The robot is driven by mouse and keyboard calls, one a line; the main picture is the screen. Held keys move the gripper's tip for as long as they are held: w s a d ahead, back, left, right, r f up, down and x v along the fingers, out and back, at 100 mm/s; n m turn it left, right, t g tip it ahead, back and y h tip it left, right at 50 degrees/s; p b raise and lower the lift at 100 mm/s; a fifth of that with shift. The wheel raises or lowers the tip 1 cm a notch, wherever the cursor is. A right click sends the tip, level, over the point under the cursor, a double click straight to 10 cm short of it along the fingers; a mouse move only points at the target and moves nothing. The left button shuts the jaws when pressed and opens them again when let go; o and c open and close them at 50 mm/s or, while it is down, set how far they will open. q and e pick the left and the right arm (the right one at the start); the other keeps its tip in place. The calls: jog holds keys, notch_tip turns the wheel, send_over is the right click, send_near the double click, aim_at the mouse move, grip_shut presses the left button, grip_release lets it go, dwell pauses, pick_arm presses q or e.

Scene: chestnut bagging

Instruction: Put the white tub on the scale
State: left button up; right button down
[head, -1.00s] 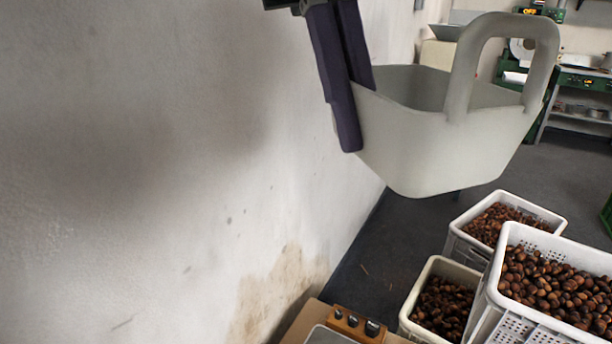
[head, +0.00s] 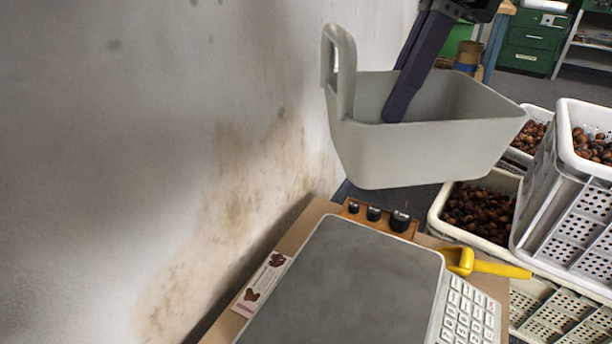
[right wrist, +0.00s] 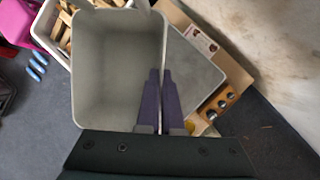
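The white tub (head: 425,150), pale with a raised loop handle, hangs in the air just beyond the scale's far edge in the head view. My right gripper (head: 398,108) comes from above and is shut on the tub's wall. In the right wrist view the two purple fingers (right wrist: 160,100) pinch the wall of the tub (right wrist: 115,75), whose visible inside looks empty. The scale (head: 345,280), with a bare grey plate and a white keypad at its right, stands on a tan table. Part of its plate also shows beside the tub in the right wrist view (right wrist: 190,75). My left gripper is not in view.
A wooden block with several dark weights (head: 374,213) stands behind the scale. A yellow scoop (head: 490,267) lies at its right and a chestnut card (head: 263,283) at its left. Crates of chestnuts (head: 555,200) stand at the right. A stained wall (head: 150,150) closes the left.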

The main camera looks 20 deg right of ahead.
jog(key=d+f+m+t+b, duration=0.1)
jog(key=f+m+b, duration=0.1)
jog(key=f+b, duration=0.5)
jog(key=w+d+f+m+t+b, duration=0.1)
jog(key=f+b, duration=0.6)
jog(key=f, duration=0.8)
jog(key=w+d+f+m+b, duration=0.1)
jog(key=d+f+m+b, duration=0.1)
jog(key=f+m+b, duration=0.2)
jog(key=shift+d+f+t+h+b, duration=0.2)
jog(key=shift+f+b, duration=0.6)
jog(key=shift+f, duration=0.9)
jog(key=shift+d+f+t+h+b, duration=0.15)
jog(key=shift+f+b, duration=0.65)
jog(key=shift+f, duration=0.9)
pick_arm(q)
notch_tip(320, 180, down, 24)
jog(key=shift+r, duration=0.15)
pick_arm(e)
jog(key=shift+r, duration=0.1)
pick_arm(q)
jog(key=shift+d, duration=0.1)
pick_arm(e)
jog(key=c, duration=1.1)
grip_release()
jog(key=shift+d, duration=0.1)
